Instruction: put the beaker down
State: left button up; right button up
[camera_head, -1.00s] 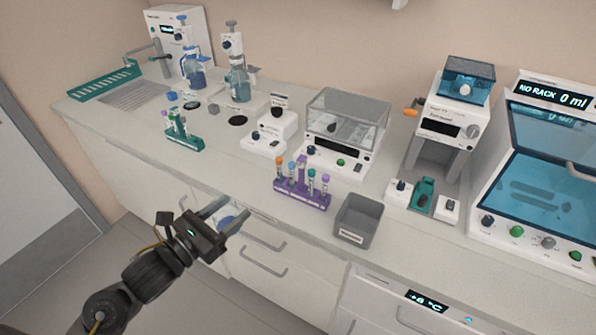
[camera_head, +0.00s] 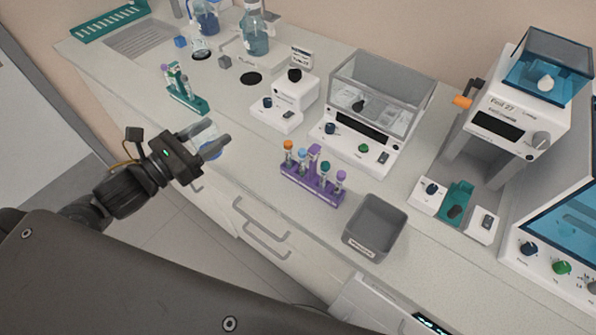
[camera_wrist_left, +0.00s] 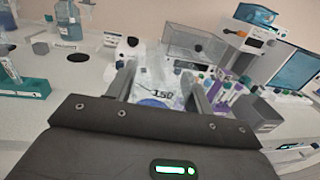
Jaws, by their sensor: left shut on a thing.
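My left gripper (camera_head: 220,141) is shut on a clear glass beaker (camera_head: 210,152), which shows faintly between the fingers with something blue at its bottom. In the wrist view the beaker (camera_wrist_left: 155,88) is between the two fingers, with the marking "150" on its wall. The beaker is near the front edge of the counter (camera_head: 235,165), right of the green tube rack and left of the purple one. I cannot tell whether its base touches the counter. My right gripper is out of view.
A green tube rack (camera_head: 188,97) stands behind and left of the gripper. A white hotplate-like device (camera_head: 285,105), a purple tube rack (camera_head: 312,180) and a grey bin (camera_head: 375,228) stand to the right. Bare counter lies between the gripper and these devices.

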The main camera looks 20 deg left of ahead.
pick_arm(q)
jog(key=shift+s+a+r, duration=0.15)
jog(key=shift+r, duration=0.15)
jog(key=w+d+f+b, duration=0.1)
jog(key=w+f+b, duration=0.1)
jog(key=w, duration=0.2)
jog(key=w+d+f+b, duration=0.1)
jog(key=w+f+b, duration=0.1)
jog(key=w+f, duration=0.1)
jog(key=w+d+f+b, duration=0.1)
jog(key=w+f+b, duration=0.2)
jog(key=w, duration=0.2)
jog(key=shift+w+f, duration=0.15)
jog(key=shift+w, duration=0.1)
jog(key=shift+w+d+f, duration=0.1)
jog(key=shift+w+f, duration=0.35)
jog(key=shift+f, duration=0.25)
notch_tip(320, 180, down, 3)
jog(key=shift+w+r+p, duration=0.1)
jog(key=shift+p, duration=0.5)
jog(key=shift+f, duration=0.2)
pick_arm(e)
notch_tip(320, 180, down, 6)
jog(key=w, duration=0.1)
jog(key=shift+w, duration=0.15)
pick_arm(q)
jog(key=shift+f, duration=0.1)
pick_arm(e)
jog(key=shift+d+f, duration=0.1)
